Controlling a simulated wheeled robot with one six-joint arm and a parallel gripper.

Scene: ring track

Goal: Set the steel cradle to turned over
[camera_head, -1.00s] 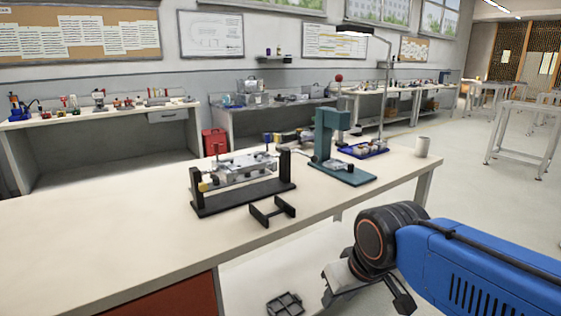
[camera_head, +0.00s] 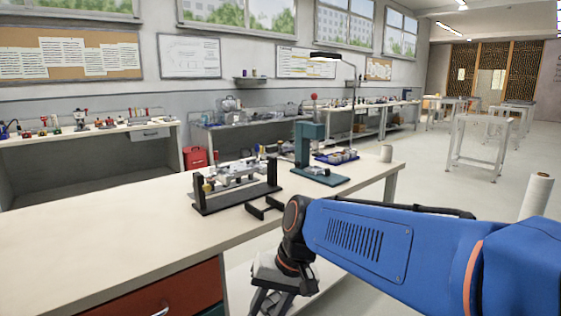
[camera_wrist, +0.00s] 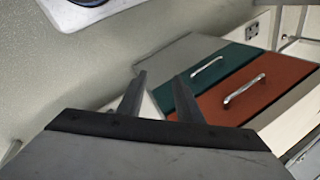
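The steel cradle (camera_head: 236,177) sits in a black stand (camera_head: 238,201) with two uprights, on the near bench (camera_head: 100,225). It looks like a silvery frame held between the uprights; which face is up is too small to tell. My gripper (camera_head: 262,306) hangs low at the bench's front edge, in front of and below the cradle, and touches nothing. In the wrist view my gripper (camera_wrist: 158,80) shows two dark fingers apart with nothing between them. The cradle is not in the wrist view.
A black bracket (camera_head: 265,208) lies in front of the stand, partly behind my arm. A green press (camera_head: 310,155), a blue tray (camera_head: 337,157) and a white cup (camera_head: 386,153) stand to the right. Drawers (camera_wrist: 238,95) are below the bench. The bench's left part is clear.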

